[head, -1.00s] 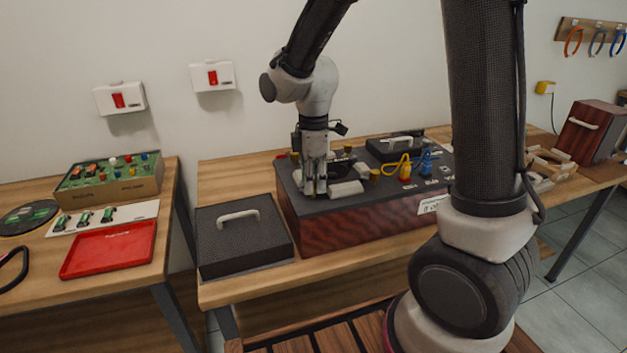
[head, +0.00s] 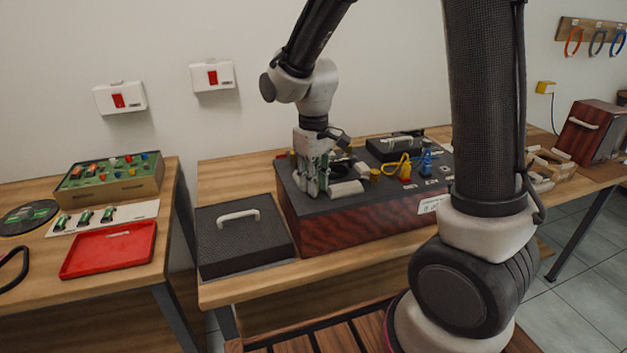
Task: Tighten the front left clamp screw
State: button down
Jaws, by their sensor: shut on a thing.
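My gripper (head: 312,190) points down at the front left part of the dark top of a wood-sided hi-fi unit (head: 345,228). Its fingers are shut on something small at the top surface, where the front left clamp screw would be. The fingers hide the screw itself. A light grey block (head: 346,188) lies just right of the fingers. A brass-coloured knob (head: 375,175) stands further right on the same top.
A yellow-handled tool (head: 405,171) and a blue one (head: 426,160) stand on the unit. A black lid with a handle (head: 395,147) lies behind them. A dark handled box (head: 243,236) sits left of the unit. A red tray (head: 108,250) is on the left table.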

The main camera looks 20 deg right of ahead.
jog(key=m, duration=0.4)
jog(key=shift+m, duration=0.3)
jog(key=shift+w+m, duration=0.1)
jog(key=shift+m, duration=2.1)
jog(key=c, duration=1.3)
grip_release()
jog(key=shift+o, duration=0.2)
jog(key=shift+r, duration=0.1)
notch_tip(320, 180, up, 12)
